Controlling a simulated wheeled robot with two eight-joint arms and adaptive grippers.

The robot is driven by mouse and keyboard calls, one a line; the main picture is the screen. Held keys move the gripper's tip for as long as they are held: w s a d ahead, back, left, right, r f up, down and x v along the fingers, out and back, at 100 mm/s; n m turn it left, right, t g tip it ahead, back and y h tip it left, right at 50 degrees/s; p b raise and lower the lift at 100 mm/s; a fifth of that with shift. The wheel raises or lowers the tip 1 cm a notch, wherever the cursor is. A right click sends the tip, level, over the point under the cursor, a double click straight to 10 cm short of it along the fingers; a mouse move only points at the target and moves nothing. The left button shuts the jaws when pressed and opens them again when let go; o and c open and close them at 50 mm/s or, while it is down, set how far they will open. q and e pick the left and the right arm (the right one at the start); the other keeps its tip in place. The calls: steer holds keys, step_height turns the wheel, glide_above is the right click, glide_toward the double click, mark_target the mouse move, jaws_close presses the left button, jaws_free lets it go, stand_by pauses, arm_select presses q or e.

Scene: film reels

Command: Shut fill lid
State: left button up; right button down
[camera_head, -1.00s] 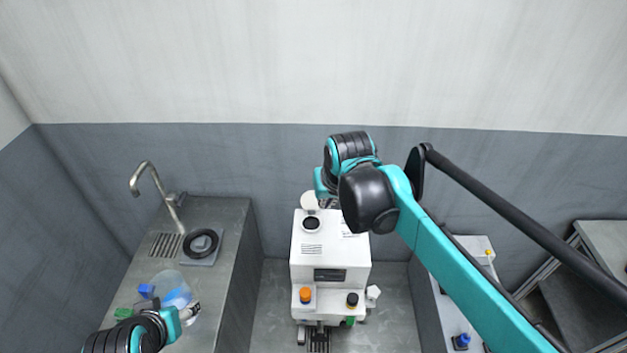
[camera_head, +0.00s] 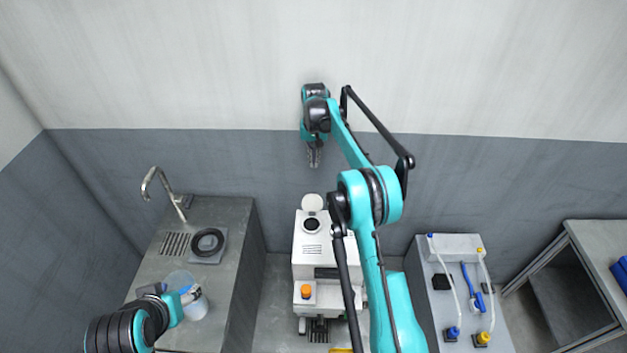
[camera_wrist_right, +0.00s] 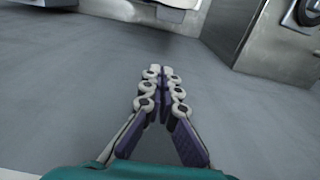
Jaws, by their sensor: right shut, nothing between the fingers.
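The white machine (camera_head: 307,258) stands on the floor between the counters. Its round white fill lid (camera_head: 312,202) is open, tilted up behind the dark round fill opening (camera_head: 312,225). My right gripper (camera_head: 314,163) is shut and empty, pointing down above and behind the lid, apart from it. In the right wrist view its fingertips (camera_wrist_right: 164,72) meet with nothing between them. My left gripper (camera_head: 192,294) is at the lower left beside a clear container (camera_head: 182,282); its finger state is unclear.
The left counter (camera_head: 230,230) has a tap (camera_head: 162,183) and a black ring (camera_head: 207,242) on a grey plate. A right bench (camera_head: 420,270) carries tubes and blue and yellow parts. A grey wall stands behind the machine.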

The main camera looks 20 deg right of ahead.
mark_target(312, 201)
step_height(312, 201, down, 10)
steer(key=f+b, duration=0.1)
steer(key=b, duration=0.1)
arm_select(q)
steer(key=shift+f, duration=0.85)
arm_select(e)
steer(key=s+r, duration=0.1)
steer(key=s+a+r, duration=0.1)
steer(key=s, duration=0.1)
steer(key=shift+s+a+r, duration=0.1)
steer(key=shift+s, duration=0.05)
arm_select(q)
steer(key=shift+f, duration=0.1)
arm_select(e)
steer(key=shift+a, duration=0.15)
arm_select(q)
steer(key=shift+s+d+f, duration=0.15)
steer(key=shift+s+d, duration=0.05)
steer(key=shift+d, duration=0.55)
arm_select(e)
steer(key=shift+s+r+t, duration=0.3)
steer(key=shift+s+t, duration=0.05)
steer(key=shift+t, duration=0.15)
